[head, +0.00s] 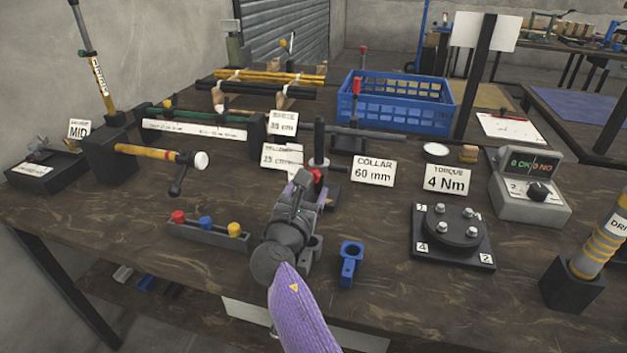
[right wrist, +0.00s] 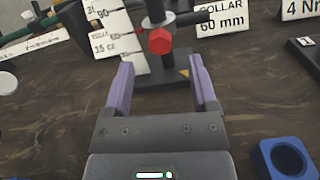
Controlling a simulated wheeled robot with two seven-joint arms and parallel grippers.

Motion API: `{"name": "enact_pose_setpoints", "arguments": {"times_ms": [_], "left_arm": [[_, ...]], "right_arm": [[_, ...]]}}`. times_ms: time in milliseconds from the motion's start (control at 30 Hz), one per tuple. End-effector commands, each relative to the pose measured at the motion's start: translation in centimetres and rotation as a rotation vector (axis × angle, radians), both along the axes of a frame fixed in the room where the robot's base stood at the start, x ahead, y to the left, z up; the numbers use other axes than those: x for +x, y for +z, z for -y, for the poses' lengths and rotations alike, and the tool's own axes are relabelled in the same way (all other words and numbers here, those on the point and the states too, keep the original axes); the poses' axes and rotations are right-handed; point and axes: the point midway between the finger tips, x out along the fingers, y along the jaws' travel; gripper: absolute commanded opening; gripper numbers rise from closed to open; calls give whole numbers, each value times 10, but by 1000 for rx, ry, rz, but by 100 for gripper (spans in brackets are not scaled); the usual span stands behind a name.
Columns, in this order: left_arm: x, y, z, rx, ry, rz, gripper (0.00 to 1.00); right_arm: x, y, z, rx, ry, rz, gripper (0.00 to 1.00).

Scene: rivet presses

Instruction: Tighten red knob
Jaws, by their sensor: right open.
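The red knob (right wrist: 159,41) is a faceted red piece on the side of a black upright post (right wrist: 156,12) fixed to a dark base. In the head view the knob (head: 316,175) shows partly behind my right gripper (head: 302,183). In the right wrist view my right gripper (right wrist: 161,82) is open, its two purple fingers apart with nothing between them. The knob lies just beyond the fingertips, roughly centred between them in the picture; I see no contact. My left gripper is not in view.
A "COLLAR 60 mm" card (head: 373,170) stands right of the post. A blue ring-topped holder (head: 350,262) and a tray with coloured caps (head: 205,235) flank my right arm. A blue crate (head: 400,105) stands behind.

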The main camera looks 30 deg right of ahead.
Motion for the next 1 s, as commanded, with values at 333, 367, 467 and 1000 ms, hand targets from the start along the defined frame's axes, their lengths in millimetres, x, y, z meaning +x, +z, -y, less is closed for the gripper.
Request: {"name": "enact_pose_setpoints", "arguments": {"times_ms": [333, 367, 467, 1000], "left_arm": [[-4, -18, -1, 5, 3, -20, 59], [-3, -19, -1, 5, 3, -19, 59], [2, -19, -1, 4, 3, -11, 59], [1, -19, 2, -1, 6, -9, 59]], "right_arm": [[30, -1, 34, 0, 1, 0, 74], [30, -1, 35, 0, 1, 0, 74], [30, 0, 35, 0, 1, 0, 74], [30, 0, 35, -1, 1, -1, 0]]}}
